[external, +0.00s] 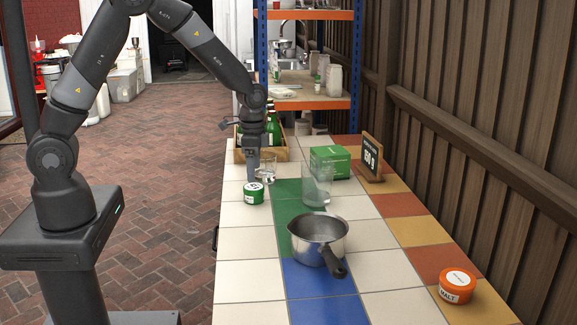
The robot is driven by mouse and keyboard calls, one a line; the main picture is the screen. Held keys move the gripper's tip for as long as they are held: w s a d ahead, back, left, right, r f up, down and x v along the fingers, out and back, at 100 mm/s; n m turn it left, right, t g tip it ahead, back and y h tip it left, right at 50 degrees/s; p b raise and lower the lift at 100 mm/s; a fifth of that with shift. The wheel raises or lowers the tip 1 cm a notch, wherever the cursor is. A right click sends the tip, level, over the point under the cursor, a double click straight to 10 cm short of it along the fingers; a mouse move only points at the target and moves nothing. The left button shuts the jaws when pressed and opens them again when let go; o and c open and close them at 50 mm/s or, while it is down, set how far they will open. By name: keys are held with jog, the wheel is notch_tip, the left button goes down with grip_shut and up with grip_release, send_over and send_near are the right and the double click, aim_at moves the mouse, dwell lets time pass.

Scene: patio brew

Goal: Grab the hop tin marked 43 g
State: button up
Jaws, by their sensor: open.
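A small round green tin (253,195) with a white label and a pale lid stands upright on the tiled counter, near its left edge. Its print is too small to read, so I cannot tell whether it says 43 g. My gripper (254,178) points down just above or behind this tin in the external view. It is open with nothing seen in it, and I cannot tell whether a finger touches the tin. An orange tin (457,287) marked MALT stands at the front right of the counter.
Clear glasses (317,186) stand close to the right of my gripper. A steel saucepan (317,232) stands nearer the camera. A green box (330,162), a small sign (371,158) and a wooden bottle crate (281,155) stand farther back. The front left tiles are clear.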

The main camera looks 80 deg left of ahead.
aim_at(254, 186)
jog(key=f, duration=0.7)
jog(key=shift+s+a+f, duration=0.1)
jog(key=shift+a+f, duration=0.1)
jog(key=shift+f, duration=0.05)
jog(key=c, duration=1.1)
